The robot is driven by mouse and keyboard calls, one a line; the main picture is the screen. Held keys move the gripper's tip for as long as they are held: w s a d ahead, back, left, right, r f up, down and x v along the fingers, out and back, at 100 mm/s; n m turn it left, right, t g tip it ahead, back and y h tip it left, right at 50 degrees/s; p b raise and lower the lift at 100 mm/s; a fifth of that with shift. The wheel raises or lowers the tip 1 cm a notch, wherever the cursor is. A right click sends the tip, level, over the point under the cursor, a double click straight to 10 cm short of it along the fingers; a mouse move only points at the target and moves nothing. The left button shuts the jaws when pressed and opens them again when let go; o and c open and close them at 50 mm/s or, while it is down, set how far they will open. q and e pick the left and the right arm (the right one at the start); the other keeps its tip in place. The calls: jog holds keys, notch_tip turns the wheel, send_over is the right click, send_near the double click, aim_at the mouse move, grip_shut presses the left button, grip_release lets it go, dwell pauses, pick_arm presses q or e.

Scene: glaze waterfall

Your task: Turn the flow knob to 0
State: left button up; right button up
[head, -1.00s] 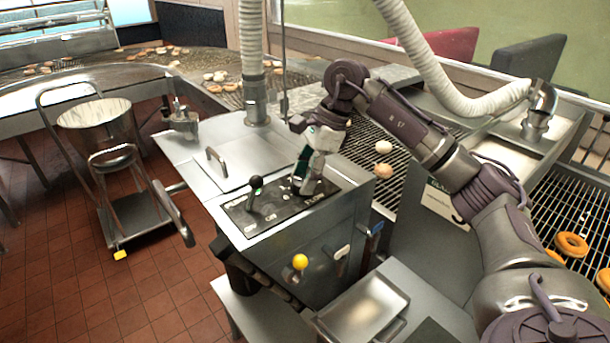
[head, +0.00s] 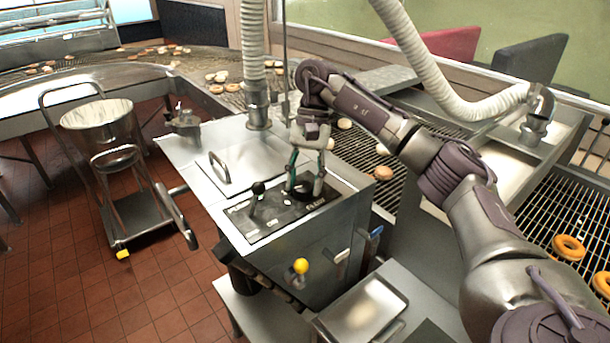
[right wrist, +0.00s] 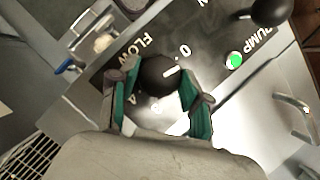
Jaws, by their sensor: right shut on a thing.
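The black flow knob (right wrist: 152,72) sits on the dark control panel (right wrist: 95,75) in the right wrist view, beside the printed word FLOW. Its white pointer line aims up and to the right, close to the printed 0 (right wrist: 183,50) but a little to its right side. My right gripper (right wrist: 158,82) has its green-padded fingers on both sides of the knob, shut on it. In the head view my right gripper (head: 304,186) comes down from above onto the panel and mostly hides the knob. My left gripper is in neither view.
A black-balled pump lever (head: 257,188) stands left of the knob. A green light (right wrist: 234,60) glows near PUMP. A yellow ball handle (head: 301,266) is on the cabinet front. A white hose (head: 253,45) rises behind; donuts (head: 569,247) lie on racks at right.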

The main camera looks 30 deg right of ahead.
jog(key=shift+r+n+g+h+p, duration=0.1)
jog(key=shift+n+g+h+p, duration=0.25)
jog(key=shift+n+p, duration=0.6)
jog(key=shift+n, duration=0.35)
jog(key=o, duration=1.2)
jog(key=shift+c, duration=0.2)
jog(key=shift+w, duration=0.1)
jog(key=v, duration=1.2)
jog(key=shift+a, duration=0.1)
